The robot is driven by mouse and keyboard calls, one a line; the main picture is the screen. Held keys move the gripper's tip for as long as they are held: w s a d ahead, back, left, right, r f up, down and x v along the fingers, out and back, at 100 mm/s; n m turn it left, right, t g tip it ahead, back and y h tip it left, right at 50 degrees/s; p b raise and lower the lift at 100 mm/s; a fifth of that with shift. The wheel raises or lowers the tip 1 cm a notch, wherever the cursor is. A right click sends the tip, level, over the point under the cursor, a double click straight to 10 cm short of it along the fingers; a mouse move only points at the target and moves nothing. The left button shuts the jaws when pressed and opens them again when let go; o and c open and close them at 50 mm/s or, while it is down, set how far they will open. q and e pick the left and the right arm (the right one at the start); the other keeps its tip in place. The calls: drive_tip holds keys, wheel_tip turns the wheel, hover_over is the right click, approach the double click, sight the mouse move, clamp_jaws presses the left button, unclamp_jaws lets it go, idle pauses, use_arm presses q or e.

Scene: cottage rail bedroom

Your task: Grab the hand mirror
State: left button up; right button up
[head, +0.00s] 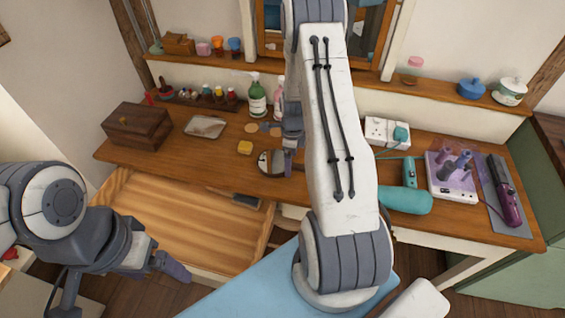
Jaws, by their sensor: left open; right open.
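A small round object with a shiny, mirror-like face, probably the hand mirror (266,163), lies on the wooden dressing table (215,160) near its front edge. My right arm covers the area just right of it, so its handle cannot be made out. My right gripper (289,162) points down right beside the mirror's right side, open; it is partly hidden by my forearm, and contact cannot be told. My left gripper (122,284) is open and empty at lower left, in front of the open drawer (165,215) and away from the mirror.
A wooden box (138,126) is at left. A teal hair dryer (405,198), purple roller set (452,182) and styling iron (504,192) occupy the right.

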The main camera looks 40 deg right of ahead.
drive_tip(key=shift+f, duration=0.45)
drive_tip(key=shift+c, duration=0.3)
clamp_jaws()
